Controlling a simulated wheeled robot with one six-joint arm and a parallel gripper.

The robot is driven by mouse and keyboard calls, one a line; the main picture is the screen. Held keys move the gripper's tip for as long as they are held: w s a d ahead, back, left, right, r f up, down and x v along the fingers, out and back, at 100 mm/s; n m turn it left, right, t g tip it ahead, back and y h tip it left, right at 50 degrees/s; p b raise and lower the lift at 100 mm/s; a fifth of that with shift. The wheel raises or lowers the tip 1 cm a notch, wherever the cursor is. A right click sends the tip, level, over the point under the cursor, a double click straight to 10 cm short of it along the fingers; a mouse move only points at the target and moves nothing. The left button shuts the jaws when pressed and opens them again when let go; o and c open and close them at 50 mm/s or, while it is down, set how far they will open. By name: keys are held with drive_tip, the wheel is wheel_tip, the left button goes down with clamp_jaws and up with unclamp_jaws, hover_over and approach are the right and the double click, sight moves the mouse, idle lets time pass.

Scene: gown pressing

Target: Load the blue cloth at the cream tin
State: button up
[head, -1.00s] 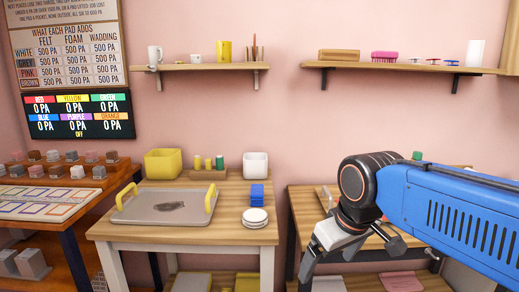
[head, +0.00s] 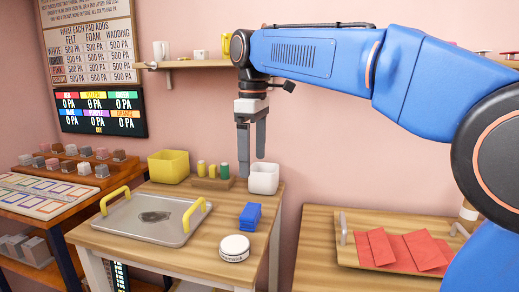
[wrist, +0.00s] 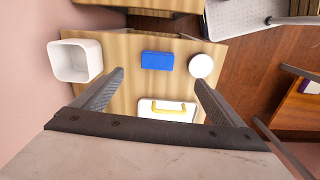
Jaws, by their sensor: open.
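The blue cloth (head: 250,217) is a small folded block on the wooden table, behind and to the right of the round cream tin (head: 234,247). The two are close together. In the wrist view the blue cloth (wrist: 157,60) lies between my fingers' lines and the pale tin (wrist: 201,66) is to its right. My gripper (head: 252,160) hangs above the back of the table, pointing down, near the white bin. It is open and empty, and its fingers (wrist: 158,78) frame the cloth from above without touching it.
A grey tray (head: 175,230) with yellow handles and a dark patch fills the table's left. A yellow bin (head: 168,166), a block of spools (head: 212,183) and a white bin (head: 263,178) stand at the back. A second table (head: 318,270) at right bears a tray with red cloths.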

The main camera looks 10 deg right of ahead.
sight(251, 210)
drive_tip(key=shift+n, duration=0.3)
drive_tip(key=f, duration=1.1)
drive_tip(key=w+f, duration=0.1)
drive_tip(key=f, duration=0.5)
drive_tip(key=shift+a, duration=0.35)
drive_tip(key=c, duration=1)
drive_tip(key=o, duration=0.6)
drive_tip(key=shift+o, duration=0.2)
drive_tip(key=shift+r, duration=0.35)
drive_tip(key=shift+c, duration=0.7)
drive_tip(key=c, duration=0.7)
